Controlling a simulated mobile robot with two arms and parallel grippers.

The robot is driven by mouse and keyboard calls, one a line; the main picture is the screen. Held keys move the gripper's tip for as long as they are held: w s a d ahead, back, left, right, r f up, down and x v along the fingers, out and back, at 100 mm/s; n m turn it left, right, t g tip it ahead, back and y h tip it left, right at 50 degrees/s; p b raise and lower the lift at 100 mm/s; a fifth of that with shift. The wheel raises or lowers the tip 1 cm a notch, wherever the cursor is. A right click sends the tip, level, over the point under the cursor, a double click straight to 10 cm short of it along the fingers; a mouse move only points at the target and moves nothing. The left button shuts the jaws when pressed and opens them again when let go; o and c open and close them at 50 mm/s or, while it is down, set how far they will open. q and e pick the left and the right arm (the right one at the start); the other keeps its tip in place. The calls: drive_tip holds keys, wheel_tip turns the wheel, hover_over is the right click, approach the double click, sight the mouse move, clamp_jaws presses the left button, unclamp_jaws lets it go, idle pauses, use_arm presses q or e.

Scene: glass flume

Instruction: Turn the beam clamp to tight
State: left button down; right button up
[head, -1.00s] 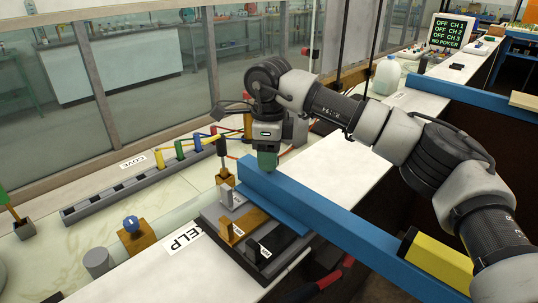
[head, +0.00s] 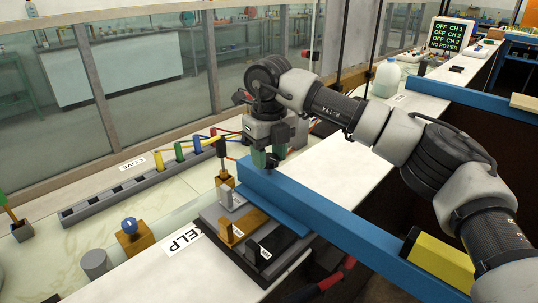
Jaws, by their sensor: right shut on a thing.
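My right gripper (head: 265,158) reaches in from the right and points down at the near-left end of the blue beam (head: 330,221). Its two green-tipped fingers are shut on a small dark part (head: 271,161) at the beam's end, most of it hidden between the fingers. I take this part to be the beam clamp's knob; no mark for tight or loose can be read. My left gripper is not in view.
Left of the beam's end stands a block with a black upright handle (head: 222,154).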

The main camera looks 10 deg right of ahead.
sight(269, 157)
drive_tip(key=shift+r+m, duration=0.1)
drive_tip(key=shift+m, duration=0.5)
drive_tip(key=o, duration=0.9)
drive_tip(key=shift+o, duration=0.2)
wheel_tip(269, 157, up, 11)
